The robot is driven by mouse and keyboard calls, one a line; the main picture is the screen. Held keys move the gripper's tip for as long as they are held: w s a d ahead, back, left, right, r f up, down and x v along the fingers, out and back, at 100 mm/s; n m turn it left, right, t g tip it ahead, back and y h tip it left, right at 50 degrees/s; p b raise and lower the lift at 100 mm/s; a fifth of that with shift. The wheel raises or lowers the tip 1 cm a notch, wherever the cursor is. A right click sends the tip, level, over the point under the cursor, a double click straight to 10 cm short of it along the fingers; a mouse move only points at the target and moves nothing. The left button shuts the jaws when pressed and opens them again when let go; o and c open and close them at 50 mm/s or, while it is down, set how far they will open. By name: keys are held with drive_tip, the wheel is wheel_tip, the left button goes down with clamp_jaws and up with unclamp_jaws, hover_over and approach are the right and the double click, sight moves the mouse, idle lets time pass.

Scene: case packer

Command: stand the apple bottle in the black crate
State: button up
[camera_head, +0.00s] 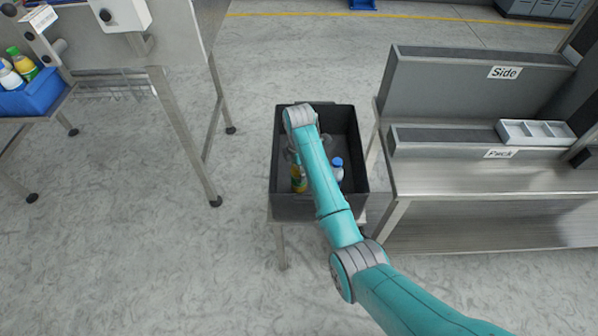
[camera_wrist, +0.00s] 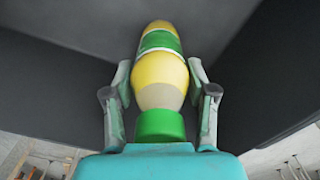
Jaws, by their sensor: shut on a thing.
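The bottle in my gripper (camera_wrist: 160,95) is pale yellow with a green band and a green cap; I take it for the apple bottle (camera_wrist: 160,72). My gripper is shut on it, one finger on each side below the cap. In the head view the bottle (camera_head: 298,180) is inside the black crate (camera_head: 291,208), near its front left. My arm hides part of it. Dark crate walls surround it in the wrist view. I cannot tell whether its base touches the crate floor.
A white bottle with a blue cap (camera_head: 338,170) stands in the crate, right of my arm. A blue bin (camera_head: 38,95) with several bottles is at the far left. A steel packing bench (camera_head: 480,178) with a white divided tray (camera_head: 537,132) stands close on the crate's right.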

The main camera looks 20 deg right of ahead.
drive_tip(key=shift+f, duration=0.7)
drive_tip(key=o, duration=1.4)
drive_tip(key=shift+f, duration=0.1)
